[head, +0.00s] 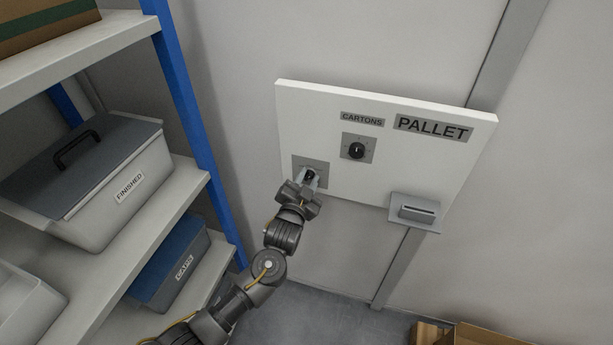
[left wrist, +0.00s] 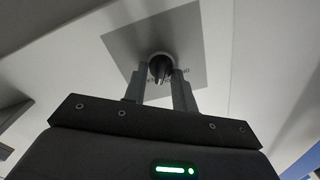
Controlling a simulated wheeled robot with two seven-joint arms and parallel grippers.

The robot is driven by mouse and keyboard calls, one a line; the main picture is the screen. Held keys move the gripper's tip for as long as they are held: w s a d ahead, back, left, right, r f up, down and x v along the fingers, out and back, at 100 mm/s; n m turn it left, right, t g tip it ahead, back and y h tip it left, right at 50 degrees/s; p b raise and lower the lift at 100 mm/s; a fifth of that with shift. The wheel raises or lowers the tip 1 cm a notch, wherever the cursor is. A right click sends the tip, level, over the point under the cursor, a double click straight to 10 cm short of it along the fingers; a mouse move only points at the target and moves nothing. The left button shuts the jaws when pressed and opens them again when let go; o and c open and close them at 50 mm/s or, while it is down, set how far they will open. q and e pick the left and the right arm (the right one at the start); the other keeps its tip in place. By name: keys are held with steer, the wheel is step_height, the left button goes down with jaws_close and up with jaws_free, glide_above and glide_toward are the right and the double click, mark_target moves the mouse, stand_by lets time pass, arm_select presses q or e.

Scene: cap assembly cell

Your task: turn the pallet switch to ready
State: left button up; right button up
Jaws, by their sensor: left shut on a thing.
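The white pallet panel (head: 400,115) hangs on the wall and bears a PALLET label (head: 433,127). At its lower left is a grey plate with a black rotary switch (head: 310,174), which I take as the pallet switch. My left gripper (head: 311,177) is at this switch and shut on its knob. In the left wrist view the two fingers (left wrist: 160,82) stand on either side of the black knob (left wrist: 160,66), in front of the square plate (left wrist: 190,38). The knob is partly hidden by the fingers, and its setting cannot be read. My right gripper is not in view.
A second dial (head: 356,150) sits under the CARTONS label (head: 362,119). A slotted grey box (head: 416,212) juts from the panel's lower right. A shelf with a blue post (head: 190,120), a FINISHED bin (head: 120,200) and a blue bin (head: 170,268) stands at left. Cardboard (head: 480,337) lies at bottom right.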

arm_select(q)
steer(key=shift+m+p, duration=0.4)
steer(key=shift+m, duration=0.9)
steer(key=o, duration=1)
steer(key=shift+f, duration=0.1)
steer(key=shift+s, duration=0.25)
steer(key=b+v, duration=0.2)
steer(key=v, duration=0.8)
steer(key=shift+b, duration=0.35)
steer(key=shift+s, duration=0.1)
